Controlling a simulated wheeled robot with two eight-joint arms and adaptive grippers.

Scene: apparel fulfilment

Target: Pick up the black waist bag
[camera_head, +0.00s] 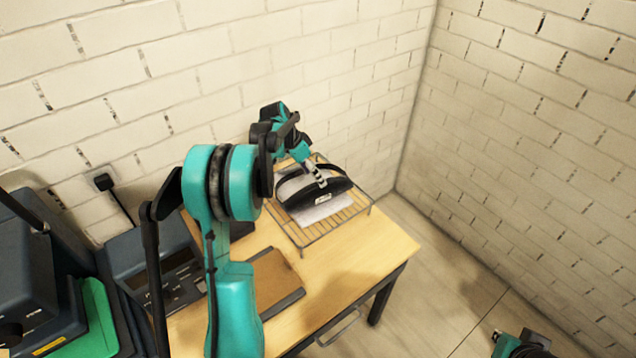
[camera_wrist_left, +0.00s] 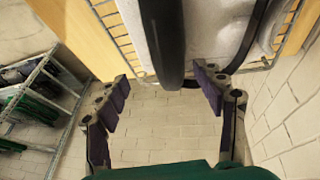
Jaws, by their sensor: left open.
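The black waist bag (camera_head: 318,196) lies on a wire rack (camera_head: 342,220) at the table's far right corner, its curved strap standing up behind it. Part of the bag, a dark band (camera_wrist_left: 168,40), also shows in the left wrist view. My left gripper (camera_head: 318,178) is at the bag's upper edge. In the left wrist view its fingers (camera_wrist_left: 163,80) are spread, with the dark band's end between the tips; contact is not clear. A part of my right arm (camera_head: 522,345) shows at the bottom right; its finger state cannot be told.
A pale sheet (camera_head: 322,211) lies under the bag. The wooden table (camera_head: 345,262) also bears a brown clipboard-like board (camera_head: 268,281) nearer me. Dark equipment (camera_head: 165,265) stands at the left. Brick walls close in behind and right; the floor (camera_head: 430,265) right of the table is clear.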

